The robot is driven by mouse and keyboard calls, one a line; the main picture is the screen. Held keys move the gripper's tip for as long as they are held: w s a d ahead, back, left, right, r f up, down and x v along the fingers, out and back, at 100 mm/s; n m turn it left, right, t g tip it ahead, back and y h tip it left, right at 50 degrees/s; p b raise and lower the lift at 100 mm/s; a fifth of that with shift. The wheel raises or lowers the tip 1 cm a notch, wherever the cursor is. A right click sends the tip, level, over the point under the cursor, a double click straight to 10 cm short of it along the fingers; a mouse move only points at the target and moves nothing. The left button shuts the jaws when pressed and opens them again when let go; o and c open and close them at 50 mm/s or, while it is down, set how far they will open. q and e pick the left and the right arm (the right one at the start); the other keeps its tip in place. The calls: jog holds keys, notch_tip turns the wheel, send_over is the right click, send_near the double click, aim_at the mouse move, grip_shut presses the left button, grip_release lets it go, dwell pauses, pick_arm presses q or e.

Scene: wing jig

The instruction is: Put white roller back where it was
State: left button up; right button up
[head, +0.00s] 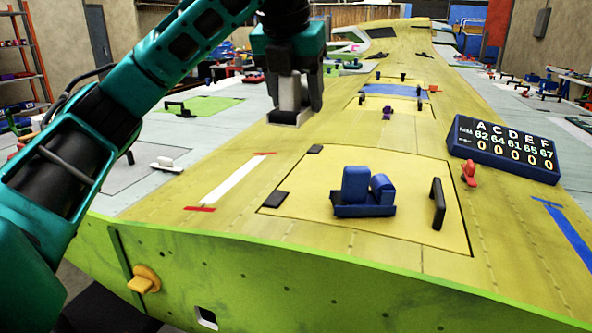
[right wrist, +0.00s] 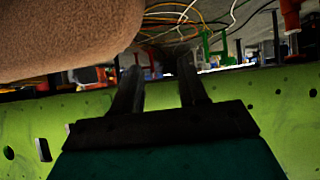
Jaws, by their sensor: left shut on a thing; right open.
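My left gripper (head: 298,108) hangs over the yellow wing skin in the head view, pointing down. It is shut on a pale grey-white piece with a flat dark-edged base, which looks like the white roller (head: 287,95). The fingers hide part of it. It appears held above the surface, beyond a white strip (head: 235,180) with red tape at both ends. My right gripper (right wrist: 160,85) shows in the right wrist view, open and empty, facing the green wing edge.
A blue block tool (head: 362,193) sits on a yellow panel, with a black handle (head: 437,203) beside it. A scoreboard (head: 503,148) and red clamp (head: 469,173) stand right. A small white-topped tool (head: 167,164) lies left. A brown rounded thing (right wrist: 70,40) fills the right wrist view's upper left.

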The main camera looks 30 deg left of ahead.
pick_arm(q)
jog(key=shift+f+b, duration=0.8)
jog(key=shift+f, duration=5.75)
jog(key=shift+f+b, duration=0.45)
jog(key=o, duration=0.9)
jog(key=shift+o, duration=0.2)
jog(key=shift+r, duration=0.1)
